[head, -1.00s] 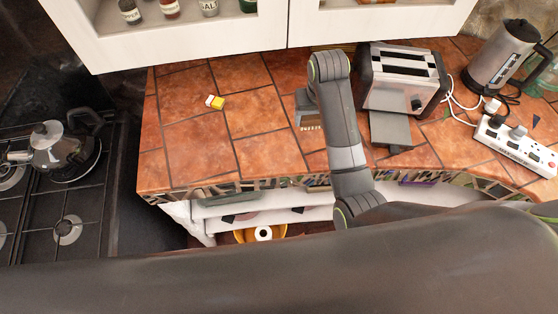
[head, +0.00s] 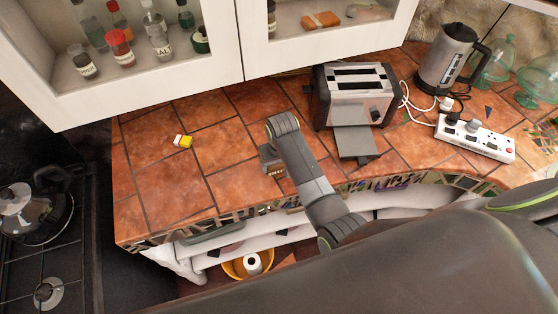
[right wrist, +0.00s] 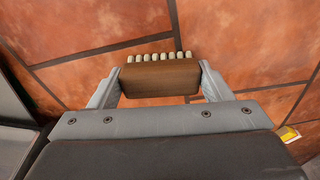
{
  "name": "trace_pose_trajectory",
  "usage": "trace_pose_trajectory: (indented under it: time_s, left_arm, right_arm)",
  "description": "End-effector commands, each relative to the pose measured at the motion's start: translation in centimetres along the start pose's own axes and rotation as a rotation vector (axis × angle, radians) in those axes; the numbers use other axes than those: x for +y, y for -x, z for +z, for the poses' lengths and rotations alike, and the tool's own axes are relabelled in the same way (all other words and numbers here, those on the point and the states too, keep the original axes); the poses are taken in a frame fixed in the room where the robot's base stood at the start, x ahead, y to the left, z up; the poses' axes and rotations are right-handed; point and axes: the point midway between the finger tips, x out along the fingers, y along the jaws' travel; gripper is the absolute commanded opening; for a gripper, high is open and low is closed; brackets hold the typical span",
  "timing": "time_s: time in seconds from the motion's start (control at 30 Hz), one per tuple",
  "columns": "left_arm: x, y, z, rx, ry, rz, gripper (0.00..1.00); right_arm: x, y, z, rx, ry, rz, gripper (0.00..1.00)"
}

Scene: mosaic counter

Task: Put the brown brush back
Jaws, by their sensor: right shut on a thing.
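The brown brush (right wrist: 160,78) is a small wooden block with a row of pale bristles along its far edge. My right gripper (right wrist: 158,84) is shut on it, one finger at each end, in the right wrist view. Orange tiles lie behind it; I cannot tell how high it is held. In the head view my right gripper (head: 271,160) is over the tiled counter (head: 222,146), left of the toaster, and its own arm partly covers it. My left gripper is not in view.
The toaster (head: 352,97) stands right of my right arm, with the kettle (head: 447,58) and power strip (head: 474,138) beyond. A yellow-and-white block (head: 184,142) lies on the left tiles. An open cabinet (head: 160,70) with bottles hangs above. The left counter is mostly clear.

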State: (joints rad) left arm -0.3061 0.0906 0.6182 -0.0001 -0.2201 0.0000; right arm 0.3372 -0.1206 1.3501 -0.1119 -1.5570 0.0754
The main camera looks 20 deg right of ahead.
Motion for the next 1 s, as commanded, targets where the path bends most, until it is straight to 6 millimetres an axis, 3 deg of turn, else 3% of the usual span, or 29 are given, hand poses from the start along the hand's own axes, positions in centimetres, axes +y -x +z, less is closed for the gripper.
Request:
trace_pose_trajectory:
  time_s: [0.27,0.3,0.43,0.77,1.0]
  left_arm:
    - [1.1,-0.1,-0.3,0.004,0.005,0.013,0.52]
    - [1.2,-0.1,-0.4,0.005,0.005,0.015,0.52]
    - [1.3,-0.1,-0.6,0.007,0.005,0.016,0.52]
    - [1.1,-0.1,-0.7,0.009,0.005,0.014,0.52]
    - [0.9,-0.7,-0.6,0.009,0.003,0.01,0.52]
  right_arm:
    - [0.0,-0.3,0.0,0.0,0.0,0.0,0.46]
    - [0.0,-0.2,0.0,0.0,0.0,0.0,0.76]
    - [0.0,-0.2,0.0,0.0,0.0,0.0,0.93]
    - [0.0,0.0,0.0,0.001,0.0,0.0,0.94]
    - [0.0,2.0,-0.1,0.004,-0.001,0.0,0.94]
